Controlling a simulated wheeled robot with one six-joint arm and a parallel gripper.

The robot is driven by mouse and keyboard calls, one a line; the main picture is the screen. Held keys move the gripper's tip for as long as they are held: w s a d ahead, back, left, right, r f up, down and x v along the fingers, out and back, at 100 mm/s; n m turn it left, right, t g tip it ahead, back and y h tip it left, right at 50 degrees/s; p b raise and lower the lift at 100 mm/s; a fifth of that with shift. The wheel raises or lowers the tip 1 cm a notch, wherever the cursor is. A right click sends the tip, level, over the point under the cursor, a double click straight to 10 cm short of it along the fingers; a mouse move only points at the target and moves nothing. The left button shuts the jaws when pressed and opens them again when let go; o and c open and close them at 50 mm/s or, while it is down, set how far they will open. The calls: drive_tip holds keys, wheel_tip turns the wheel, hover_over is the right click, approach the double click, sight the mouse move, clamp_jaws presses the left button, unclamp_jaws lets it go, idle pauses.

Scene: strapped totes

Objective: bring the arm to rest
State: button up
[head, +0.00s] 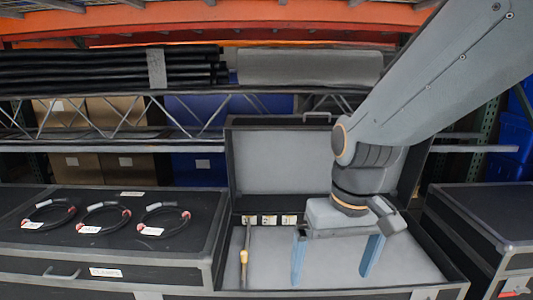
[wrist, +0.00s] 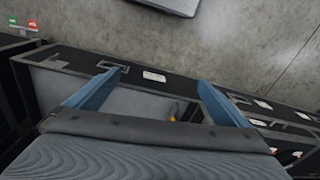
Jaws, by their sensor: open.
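My gripper (head: 334,264) has two blue fingers spread wide apart with nothing between them. In the head view it points down over the grey-lined inside of an open black case (head: 272,268). I cannot tell how far the fingertips are above its floor. My arm (head: 430,95) reaches in from the upper right, bent sharply at the wrist. In the wrist view the open fingers (wrist: 159,76) show over the case's edge, with a white label (wrist: 154,76) on the black side between them.
The case's raised lid (head: 278,160) stands behind my gripper. A tool with a wooden handle (head: 244,256) leans inside at left. A closed black case (head: 100,248) at left carries three coiled, tagged cables. Another dark case (head: 490,215) stands at right. Shelving with black tubes (head: 100,68) is behind.

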drive_tip(key=s+f, duration=0.1)
drive_tip(key=s, duration=0.4)
drive_tip(key=d+r+m+p, duration=0.1)
drive_tip(key=d+r+p, duration=0.5)
drive_tip(key=p, duration=0.7)
drive_tip(key=shift+d+r+m+g+h, duration=0.3)
drive_tip(key=shift+d+g, duration=0.1)
drive_tip(key=shift+d, duration=0.1)
drive_tip(key=shift+a, duration=0.1)
